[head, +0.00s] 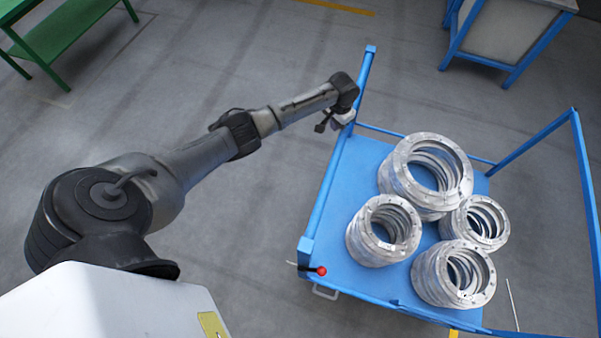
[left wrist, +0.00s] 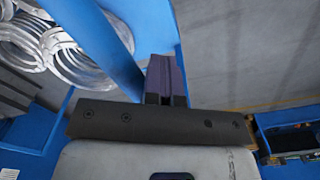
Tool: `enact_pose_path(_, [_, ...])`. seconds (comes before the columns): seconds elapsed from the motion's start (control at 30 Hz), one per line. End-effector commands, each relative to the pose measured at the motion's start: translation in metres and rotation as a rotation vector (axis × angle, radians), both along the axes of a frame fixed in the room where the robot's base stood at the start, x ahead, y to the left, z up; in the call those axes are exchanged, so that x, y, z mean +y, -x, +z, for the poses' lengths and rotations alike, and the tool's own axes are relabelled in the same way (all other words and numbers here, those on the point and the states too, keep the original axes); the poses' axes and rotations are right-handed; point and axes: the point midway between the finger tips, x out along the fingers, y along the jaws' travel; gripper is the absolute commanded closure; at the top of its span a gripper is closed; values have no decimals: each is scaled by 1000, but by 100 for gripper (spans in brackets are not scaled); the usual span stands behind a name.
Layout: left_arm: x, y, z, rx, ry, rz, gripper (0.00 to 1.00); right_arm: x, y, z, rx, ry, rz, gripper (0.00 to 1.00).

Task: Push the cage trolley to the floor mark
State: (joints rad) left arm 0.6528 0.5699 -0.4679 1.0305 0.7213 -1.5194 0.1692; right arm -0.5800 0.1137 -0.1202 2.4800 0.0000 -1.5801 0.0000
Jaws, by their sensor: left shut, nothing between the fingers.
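The blue cage trolley (head: 345,262) stands at the right of the head view, loaded with several stacks of silver flanged rings (head: 425,175). My left arm reaches across to its left side rail. My left gripper (head: 343,119) is shut and empty, right by that rail; I cannot tell whether it touches. In the left wrist view the shut fingers (left wrist: 165,82) are beside a blue bar (left wrist: 98,38) of the trolley, with rings beyond. Yellow floor stripes show at the top (head: 337,7) and the bottom edge (head: 453,333); I cannot tell which is the floor mark. My right gripper is out of view.
A green bench (head: 68,28) stands at the top left. A blue-framed bin (head: 505,35) stands at the top right, behind the trolley. A lever with a red knob (head: 321,270) is at the trolley's near left corner. The grey floor left of the trolley is clear.

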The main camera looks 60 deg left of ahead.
Motion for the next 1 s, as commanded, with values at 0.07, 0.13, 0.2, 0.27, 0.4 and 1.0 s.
enact_pose_path(0.07, [-3,-2,-1,2,0,0,100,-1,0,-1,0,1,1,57])
enact_pose_path(0.13, [-5,-4,-1,3,0,1,100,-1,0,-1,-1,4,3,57])
enact_pose_path(0.2, [-8,-6,0,3,-1,1,100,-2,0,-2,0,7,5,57])
enact_pose_path(0.27, [-9,-7,0,4,-1,2,100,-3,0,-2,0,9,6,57])
enact_pose_path(0.4, [-14,-11,0,5,-3,2,100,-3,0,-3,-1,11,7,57])
enact_pose_path(1.0, [-36,-28,0,6,-4,3,100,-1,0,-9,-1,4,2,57])
